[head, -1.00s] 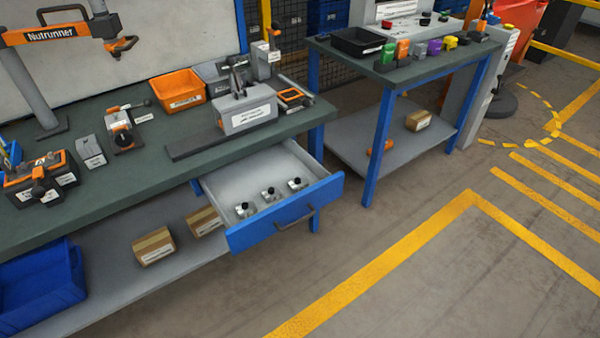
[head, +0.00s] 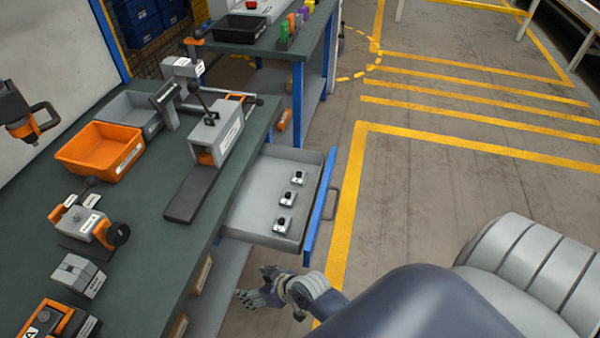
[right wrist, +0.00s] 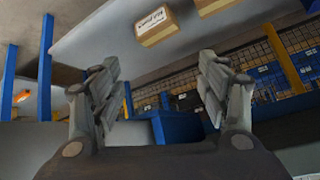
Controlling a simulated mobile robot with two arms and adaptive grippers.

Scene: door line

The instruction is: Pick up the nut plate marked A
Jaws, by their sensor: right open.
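Three small grey nut plates with black knobs stand in a row in the open drawer: a far one (head: 299,178), a middle one (head: 288,199) and a near one (head: 283,225). Their labels are too small to read, so I cannot tell which is marked A. The drawer (head: 260,229) has a grey inside and a blue front. My right gripper (head: 258,288) is open and empty, below the drawer's near corner in the picture and apart from the plates. In the right wrist view its fingers (right wrist: 160,82) are spread, and no plate shows. My left gripper is not in view.
The green bench (head: 150,215) carries an orange bin (head: 100,150), a grey clamp fixture (head: 215,135) and other tools. The drawer's front with its handle (head: 332,203) juts into the aisle. Cardboard boxes (right wrist: 155,24) lie on the lower shelf. The floor on the right is clear.

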